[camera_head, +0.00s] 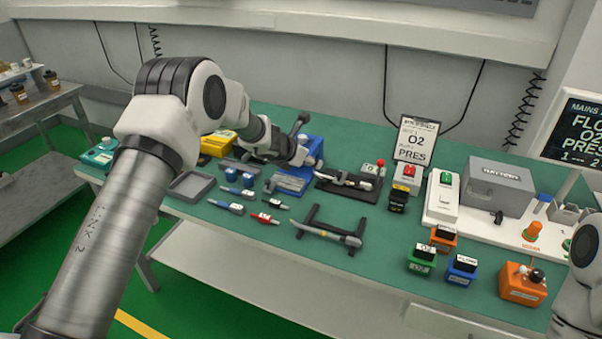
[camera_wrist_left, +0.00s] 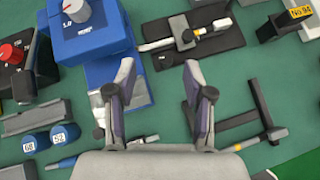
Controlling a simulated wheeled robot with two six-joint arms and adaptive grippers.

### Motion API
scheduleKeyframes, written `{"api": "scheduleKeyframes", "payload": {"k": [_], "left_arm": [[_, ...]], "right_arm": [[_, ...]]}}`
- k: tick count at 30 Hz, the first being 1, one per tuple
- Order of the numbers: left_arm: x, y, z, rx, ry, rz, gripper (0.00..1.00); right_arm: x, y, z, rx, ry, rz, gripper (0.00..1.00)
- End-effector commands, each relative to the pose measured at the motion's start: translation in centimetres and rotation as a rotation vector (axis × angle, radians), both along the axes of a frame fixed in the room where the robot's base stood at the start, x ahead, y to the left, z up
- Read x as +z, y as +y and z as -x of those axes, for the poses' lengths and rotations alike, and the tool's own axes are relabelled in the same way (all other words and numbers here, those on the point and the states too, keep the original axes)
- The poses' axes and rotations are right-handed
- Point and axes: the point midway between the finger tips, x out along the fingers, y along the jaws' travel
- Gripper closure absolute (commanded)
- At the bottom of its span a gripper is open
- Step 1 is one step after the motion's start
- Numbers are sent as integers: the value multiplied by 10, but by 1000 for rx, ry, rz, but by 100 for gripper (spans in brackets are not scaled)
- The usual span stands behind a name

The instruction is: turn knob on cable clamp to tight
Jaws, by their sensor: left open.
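A black base plate (camera_head: 355,190) lies right of the blue device, with a metal rod-like fitting (camera_head: 345,180) across it. It looks like the cable clamp, but I cannot be sure. My left gripper (camera_head: 307,157) is over the blue device (camera_head: 293,180). In its wrist view the gripper (camera_wrist_left: 158,75) is open and empty, its fingers pointing toward the blue device (camera_wrist_left: 92,35) and the plate. The knob's setting is too small to tell. My right gripper is out of view.
A black stand with a grey tool (camera_head: 330,235) lies in front. Blue and red connectors (camera_head: 265,218) lie at front left. Labelled coloured blocks (camera_head: 421,258) and a battery unit (camera_head: 490,185) stand at right. The green tabletop is bare between the stand and the blocks.

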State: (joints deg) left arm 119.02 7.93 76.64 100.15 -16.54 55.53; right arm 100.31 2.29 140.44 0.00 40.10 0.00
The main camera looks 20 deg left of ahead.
Motion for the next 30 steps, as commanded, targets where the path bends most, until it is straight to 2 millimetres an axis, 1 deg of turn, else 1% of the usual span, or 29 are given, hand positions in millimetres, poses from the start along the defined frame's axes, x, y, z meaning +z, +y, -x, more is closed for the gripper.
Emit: {"api": "scheduleKeyframes", "payload": {"k": [1, 3, 5, 8, 13, 15, 20, 28, 29, 30], "left_arm": [[-15, -7, 7, -12, 36, -6, 48], [-32, -10, 13, -17, 63, -10, 48], [-41, -10, 12, -17, 71, -10, 48], [-49, -12, 4, -18, 71, -11, 48], [-70, -20, -17, -19, 69, -12, 48], [-79, -23, -24, -19, 68, -12, 48], [-91, -26, -35, -19, 69, -11, 48], [-94, -27, -37, -17, 69, -11, 48], [-93, -27, -37, -17, 69, -11, 51], [-93, -27, -37, -17, 69, -11, 65]], "right_arm": [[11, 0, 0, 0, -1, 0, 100], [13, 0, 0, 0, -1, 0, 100], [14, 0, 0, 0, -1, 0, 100], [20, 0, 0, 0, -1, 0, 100], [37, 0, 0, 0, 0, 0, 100], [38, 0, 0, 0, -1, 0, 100], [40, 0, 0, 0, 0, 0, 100], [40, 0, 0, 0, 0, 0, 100], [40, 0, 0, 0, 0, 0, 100], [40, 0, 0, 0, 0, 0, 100]]}}
